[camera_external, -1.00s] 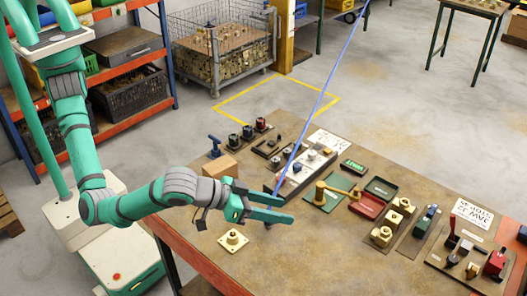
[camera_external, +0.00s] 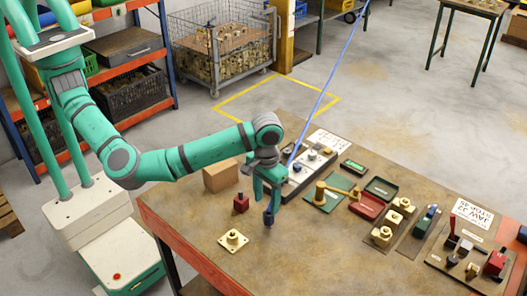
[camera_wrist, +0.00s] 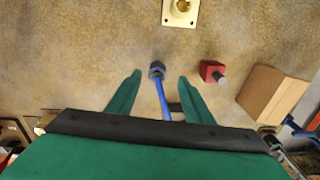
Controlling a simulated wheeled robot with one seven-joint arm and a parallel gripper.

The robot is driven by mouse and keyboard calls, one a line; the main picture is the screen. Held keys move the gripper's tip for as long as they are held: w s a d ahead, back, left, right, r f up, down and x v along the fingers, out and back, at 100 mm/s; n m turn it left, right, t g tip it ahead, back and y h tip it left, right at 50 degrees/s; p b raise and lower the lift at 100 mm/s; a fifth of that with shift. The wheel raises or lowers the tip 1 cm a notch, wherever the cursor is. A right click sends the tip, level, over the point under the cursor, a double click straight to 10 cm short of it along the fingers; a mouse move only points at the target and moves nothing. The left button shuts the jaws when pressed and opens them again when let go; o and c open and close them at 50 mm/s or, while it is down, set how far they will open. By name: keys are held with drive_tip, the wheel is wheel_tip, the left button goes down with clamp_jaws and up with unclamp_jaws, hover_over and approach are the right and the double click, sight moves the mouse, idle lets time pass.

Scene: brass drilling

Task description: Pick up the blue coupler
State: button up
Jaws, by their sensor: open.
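The blue coupler (camera_external: 268,217) is a small dark blue piece at the lower end of a thin light blue hose. It hangs above the brown table, and its exact height is hard to tell. In the wrist view the coupler (camera_wrist: 157,69) shows between the fingertips, nearer the left finger, with the hose (camera_wrist: 163,98) running back between the fingers. My gripper (camera_external: 269,205) points down over the table with its green fingers apart. The wrist view shows my gripper (camera_wrist: 160,76) open, with no clear contact on the coupler.
A red block with a grey stub (camera_external: 241,203) stands left of my gripper. A square brass flange (camera_external: 233,240) lies nearer the front edge. A cardboard box (camera_external: 221,175) sits behind.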

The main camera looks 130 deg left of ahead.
sight(269, 213)
drive_tip(key=shift+w+a+f, duration=0.15)
drive_tip(key=shift+f, duration=1.6)
drive_tip(key=shift+w+a+f, duration=0.1)
drive_tip(key=shift+f, duration=1.65)
clamp_jaws()
